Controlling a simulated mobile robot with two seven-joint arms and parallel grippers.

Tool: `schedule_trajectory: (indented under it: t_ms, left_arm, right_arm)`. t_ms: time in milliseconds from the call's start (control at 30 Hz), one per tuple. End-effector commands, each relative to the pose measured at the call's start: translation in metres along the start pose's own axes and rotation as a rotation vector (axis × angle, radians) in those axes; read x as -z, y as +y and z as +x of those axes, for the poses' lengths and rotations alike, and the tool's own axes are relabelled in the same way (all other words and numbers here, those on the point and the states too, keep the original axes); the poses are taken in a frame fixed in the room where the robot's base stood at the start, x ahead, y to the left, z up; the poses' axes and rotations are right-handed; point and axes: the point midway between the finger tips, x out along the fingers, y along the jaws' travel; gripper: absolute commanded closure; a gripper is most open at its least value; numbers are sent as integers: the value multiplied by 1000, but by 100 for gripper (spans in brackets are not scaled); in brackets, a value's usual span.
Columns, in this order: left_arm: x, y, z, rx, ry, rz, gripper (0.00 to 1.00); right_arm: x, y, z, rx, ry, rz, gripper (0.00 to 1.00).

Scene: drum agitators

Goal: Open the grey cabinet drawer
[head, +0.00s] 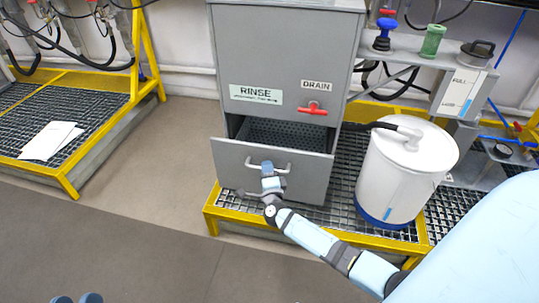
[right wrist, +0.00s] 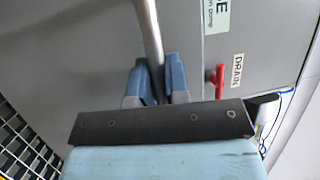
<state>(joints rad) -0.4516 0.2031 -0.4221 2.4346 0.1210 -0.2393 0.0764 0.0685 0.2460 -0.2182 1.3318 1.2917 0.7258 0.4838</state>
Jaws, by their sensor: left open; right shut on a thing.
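The grey cabinet (head: 285,55) stands at the middle of the head view. Its drawer (head: 230,165) is pulled partly out, with the dark perforated inside showing behind its front. A pale bar handle (head: 283,170) crosses the drawer front. My right gripper (head: 267,168) is shut on this handle. In the right wrist view, the blue fingers of the right gripper (right wrist: 157,85) are on both sides of the metal handle (right wrist: 149,35). My left gripper (head: 78,298) shows only its two blue fingertips at the bottom left edge, apart and far from the drawer.
A red drain valve (head: 314,108) sits above the drawer. A white lidded drum (head: 400,175) with a hose stands close at the right on the yellow-edged grating (head: 245,205). The floor (head: 140,225) in front and to the left is clear.

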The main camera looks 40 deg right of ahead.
Motion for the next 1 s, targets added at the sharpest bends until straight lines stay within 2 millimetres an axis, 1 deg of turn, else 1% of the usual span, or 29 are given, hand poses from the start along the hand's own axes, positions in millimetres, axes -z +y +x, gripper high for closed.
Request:
schedule_trajectory:
  t_ms: [33, 200, 400, 500, 633, 1000]
  left_arm:
    - [12, 2, 1, 1, 21, 0, 57]
    - [27, 5, 0, 6, 76, 8, 57]
    - [9, -5, -2, 41, -13, 21, 57]
    - [4, -7, -3, 50, -37, 24, 57]
    - [0, -9, -3, 57, -55, 28, 57]
    - [-1, -10, -4, 59, -60, 29, 57]
  right_arm:
    - [-6, -6, -14, -6, -1, 2, 100]
    - [-19, -12, -47, -4, -1, 1, 100]
    - [-30, -16, -73, -3, -1, 1, 100]
    - [-33, -17, -81, -2, -1, 0, 100]
    - [-35, -18, -86, -1, -1, -1, 100]
    - [-36, -18, -88, 0, 0, -1, 100]
